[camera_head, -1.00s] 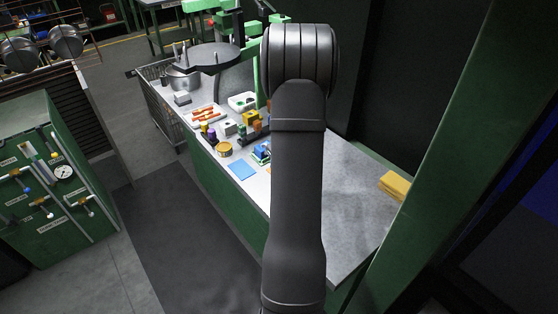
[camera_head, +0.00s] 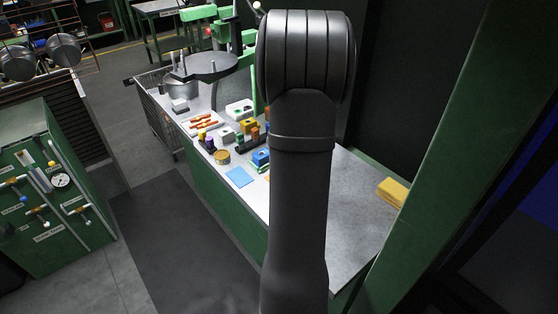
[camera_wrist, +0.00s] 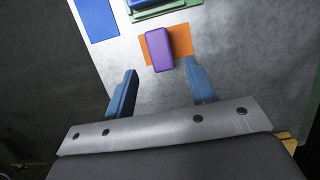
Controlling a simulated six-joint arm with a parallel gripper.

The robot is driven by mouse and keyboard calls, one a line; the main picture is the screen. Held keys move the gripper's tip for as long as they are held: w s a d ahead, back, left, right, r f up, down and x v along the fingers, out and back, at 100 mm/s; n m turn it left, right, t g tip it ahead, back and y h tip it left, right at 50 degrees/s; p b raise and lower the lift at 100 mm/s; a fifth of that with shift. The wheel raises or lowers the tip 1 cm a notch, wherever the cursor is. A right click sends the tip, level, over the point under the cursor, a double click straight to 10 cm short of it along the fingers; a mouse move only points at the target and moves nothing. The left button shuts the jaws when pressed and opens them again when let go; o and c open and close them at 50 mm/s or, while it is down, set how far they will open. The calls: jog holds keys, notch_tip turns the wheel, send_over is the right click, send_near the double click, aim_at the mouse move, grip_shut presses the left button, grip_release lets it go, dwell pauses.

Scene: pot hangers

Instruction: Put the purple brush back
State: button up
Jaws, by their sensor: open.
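A purple block-like thing (camera_wrist: 158,50), which I take to be the purple brush, lies on an orange patch (camera_wrist: 181,41) on the grey worktop in the wrist view. No bristles can be made out. My gripper (camera_wrist: 160,67) is open, with its two blue fingers spread on either side just short of the purple thing and nothing between them. In the head view my arm hides the gripper and the purple thing. A smaller purple item (camera_head: 209,144) stands farther back on the worktop; I cannot tell what it is.
A blue sheet (camera_wrist: 97,18) lies beside a blue and green object (camera_wrist: 162,9).

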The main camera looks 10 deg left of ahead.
jog(key=shift+v, duration=1.25)
jog(key=x, duration=1.2)
jog(key=shift+f, duration=0.35)
notch_tip(320, 180, up, 3)
jog(key=shift+f, duration=0.1)
jog(key=shift+r, duration=0.4)
jog(key=shift+f, duration=0.15)
